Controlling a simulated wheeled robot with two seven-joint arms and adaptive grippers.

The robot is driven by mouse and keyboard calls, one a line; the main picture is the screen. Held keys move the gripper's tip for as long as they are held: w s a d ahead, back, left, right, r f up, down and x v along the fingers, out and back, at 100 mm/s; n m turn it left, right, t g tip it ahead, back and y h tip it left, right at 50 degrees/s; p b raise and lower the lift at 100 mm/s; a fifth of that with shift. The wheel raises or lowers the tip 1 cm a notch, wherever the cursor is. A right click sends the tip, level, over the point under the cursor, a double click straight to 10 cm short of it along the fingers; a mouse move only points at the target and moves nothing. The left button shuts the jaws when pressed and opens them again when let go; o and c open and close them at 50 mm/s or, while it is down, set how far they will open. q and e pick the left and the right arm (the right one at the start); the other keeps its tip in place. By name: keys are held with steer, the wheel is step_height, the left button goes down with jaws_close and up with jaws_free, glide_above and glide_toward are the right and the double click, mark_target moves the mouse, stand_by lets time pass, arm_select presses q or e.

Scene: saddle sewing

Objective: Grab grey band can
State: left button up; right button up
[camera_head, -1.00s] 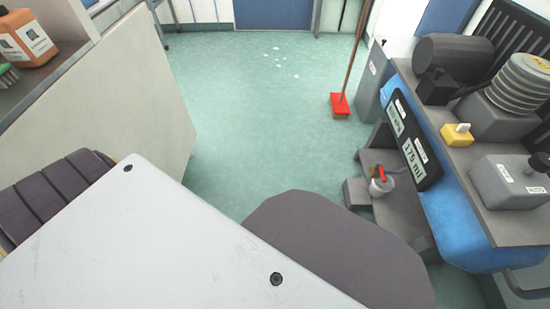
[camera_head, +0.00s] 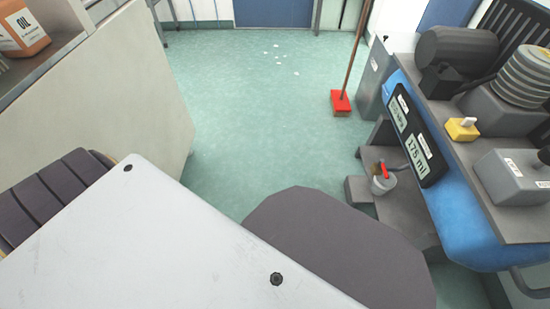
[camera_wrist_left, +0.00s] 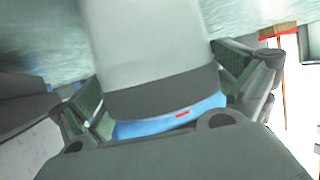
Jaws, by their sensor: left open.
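In the left wrist view a can-like thing (camera_wrist_left: 155,45) stands large between the fingers of my left gripper (camera_wrist_left: 162,82). It has a light grey body, a dark grey band (camera_wrist_left: 165,94) and a blue part with a small red mark below the band. The left gripper is open, with one finger on each side of it. I cannot tell whether either finger touches it. Its far end is cut off by the picture edge. Neither gripper shows in the head view, and I see no such can there.
At the right is a grey and blue machine (camera_head: 467,228) with a display reading 175 ml. A red broom (camera_head: 341,102) stands behind. An orange oil bottle (camera_head: 22,32) sits at the top left.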

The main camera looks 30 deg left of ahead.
arm_select(q)
steer(key=shift+c, duration=0.9)
steer(key=c, duration=0.7)
steer(key=shift+c, duration=0.2)
steer(key=shift+r, duration=0.1)
steer(key=shift+r, duration=0.1)
